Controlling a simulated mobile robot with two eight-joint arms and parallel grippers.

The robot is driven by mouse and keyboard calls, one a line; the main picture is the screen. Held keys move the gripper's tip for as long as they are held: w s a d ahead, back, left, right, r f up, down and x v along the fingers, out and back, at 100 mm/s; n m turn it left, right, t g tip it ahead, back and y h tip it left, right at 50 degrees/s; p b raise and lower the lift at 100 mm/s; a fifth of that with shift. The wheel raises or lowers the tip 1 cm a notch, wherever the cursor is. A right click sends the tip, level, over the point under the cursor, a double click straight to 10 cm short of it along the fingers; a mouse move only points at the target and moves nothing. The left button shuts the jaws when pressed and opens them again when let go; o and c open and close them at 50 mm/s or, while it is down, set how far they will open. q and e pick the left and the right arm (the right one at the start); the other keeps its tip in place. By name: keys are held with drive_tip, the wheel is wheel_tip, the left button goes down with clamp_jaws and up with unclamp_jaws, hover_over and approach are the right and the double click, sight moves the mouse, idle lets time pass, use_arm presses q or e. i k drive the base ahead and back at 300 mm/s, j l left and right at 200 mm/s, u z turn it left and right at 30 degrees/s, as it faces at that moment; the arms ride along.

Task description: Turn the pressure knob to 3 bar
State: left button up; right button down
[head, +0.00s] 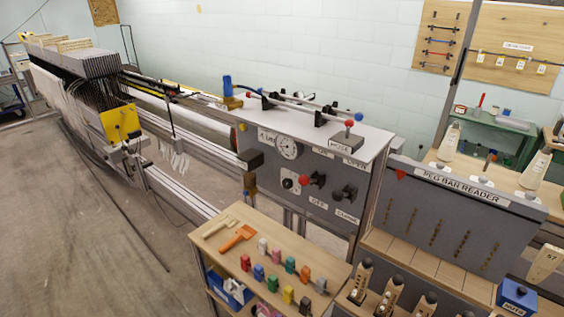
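A grey control panel (330,218) stands in the middle of the head view. A round white pressure gauge (288,148) sits on its upper left; its needle and scale are too small to read. Below the gauge is a small round black knob (289,184) with a pale mark, which looks like the pressure knob; its setting cannot be read. Another black knob (346,194) sits further right, near a "CLAMP" label. Neither of my grippers shows.
A wooden shelf (215,252) with coloured pegs and an orange tool stands low in front of the panel. A grey peg bar reader (460,215) is to the right. A long loom frame with metal rails runs back left. Open floor (80,240) lies at the left.

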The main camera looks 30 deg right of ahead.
sight(287, 183)
drive_tip(key=i+j+z, duration=0.1)
drive_tip(key=i, duration=0.3)
drive_tip(key=i+j, duration=0.15)
drive_tip(key=i, duration=0.25)
drive_tip(key=z, duration=0.05)
